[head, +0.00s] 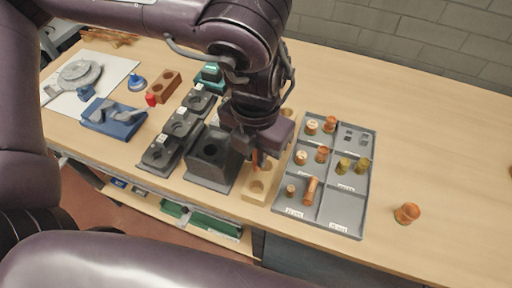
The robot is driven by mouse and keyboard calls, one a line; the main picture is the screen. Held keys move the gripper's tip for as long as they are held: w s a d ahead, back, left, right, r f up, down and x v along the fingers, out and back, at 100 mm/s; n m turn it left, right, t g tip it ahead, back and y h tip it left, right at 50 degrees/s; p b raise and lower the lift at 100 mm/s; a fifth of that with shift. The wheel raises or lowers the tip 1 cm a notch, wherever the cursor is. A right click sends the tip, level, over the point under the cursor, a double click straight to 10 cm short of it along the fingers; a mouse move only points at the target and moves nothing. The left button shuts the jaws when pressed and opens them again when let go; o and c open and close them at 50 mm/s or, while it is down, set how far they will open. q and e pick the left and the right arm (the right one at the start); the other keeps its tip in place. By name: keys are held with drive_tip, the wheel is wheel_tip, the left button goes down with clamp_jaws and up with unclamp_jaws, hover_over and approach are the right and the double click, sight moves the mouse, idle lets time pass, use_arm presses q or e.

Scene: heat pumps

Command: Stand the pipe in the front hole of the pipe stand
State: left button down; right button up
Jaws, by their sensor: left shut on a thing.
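My left gripper (260,155) points down over the tan wooden pipe stand (254,197), beside the grey parts tray. It is shut on a copper pipe (265,166), of which only a short part shows below the fingers. The front hole of the stand shows as an empty round recess near its front end. The arm and gripper hide the back of the stand. I cannot tell whether the pipe's lower end touches the stand. My right gripper is not in view.
A grey compartment tray (333,215) with several copper and brass fittings is right of the stand. A dark block with a hole (207,167) stands close on its left. A copper fitting (407,213) lies alone at right; the table (440,140) around it is clear.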

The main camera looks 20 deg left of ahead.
sight(256, 169)
use_arm(q)
drive_tip(key=shift+f+b, duration=1.65)
drive_tip(key=shift+f, duration=0.8)
drive_tip(key=shift+f+b, duration=0.8)
drive_tip(key=shift+f, duration=0.3)
drive_tip(key=shift+f+b, duration=0.3)
drive_tip(key=shift+f, duration=0.05)
drive_tip(key=shift+f+b, duration=1.3)
drive_tip(key=shift+f, duration=0.45)
drive_tip(key=c, duration=1.4)
unclamp_jaws()
drive_tip(key=shift+o, duration=0.2)
